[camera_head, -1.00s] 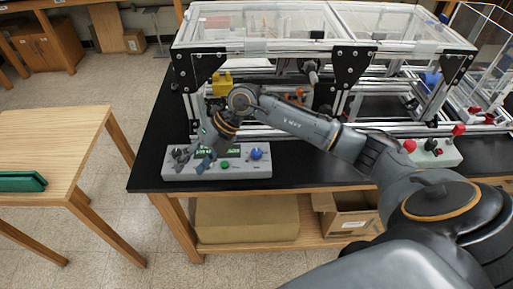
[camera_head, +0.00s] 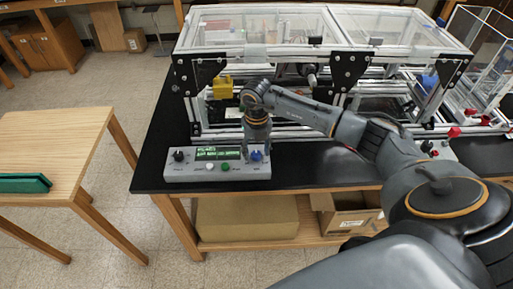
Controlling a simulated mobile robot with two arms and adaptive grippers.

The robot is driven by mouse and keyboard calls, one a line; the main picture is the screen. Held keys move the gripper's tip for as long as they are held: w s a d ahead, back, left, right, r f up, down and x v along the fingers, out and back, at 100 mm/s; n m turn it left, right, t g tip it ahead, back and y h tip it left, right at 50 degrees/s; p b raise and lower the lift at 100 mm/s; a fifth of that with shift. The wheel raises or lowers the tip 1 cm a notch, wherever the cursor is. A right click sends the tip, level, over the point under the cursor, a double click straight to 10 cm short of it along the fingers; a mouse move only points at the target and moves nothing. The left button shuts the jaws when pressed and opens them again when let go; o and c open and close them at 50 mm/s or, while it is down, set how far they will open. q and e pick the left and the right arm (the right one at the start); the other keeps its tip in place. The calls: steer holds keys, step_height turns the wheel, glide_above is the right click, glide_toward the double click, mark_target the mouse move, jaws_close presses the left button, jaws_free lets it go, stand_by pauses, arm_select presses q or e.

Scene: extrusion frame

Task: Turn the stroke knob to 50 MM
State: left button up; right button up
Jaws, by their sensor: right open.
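A grey control box (camera_head: 188,173) sits near the front left of the black bench. It has a black knob (camera_head: 178,155) at its left end, a lit green display (camera_head: 217,152) in the middle, and a blue knob (camera_head: 257,156) at its right end. A white button (camera_head: 210,167) and a green button (camera_head: 225,167) sit below the display. The labels and display text are too small to read, so I cannot tell which knob is the stroke knob. My right gripper (camera_head: 252,151) is open, pointing down at the blue knob; contact is unclear. My left gripper is out of view.
An aluminium extrusion frame (camera_head: 345,85) with clear top panels stands behind the box. A yellow block (camera_head: 222,87) is on its left side. Bare black bench (camera_head: 160,120) lies left of the frame.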

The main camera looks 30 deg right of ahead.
steer(key=shift+f, duration=0.2)
jaws_close()
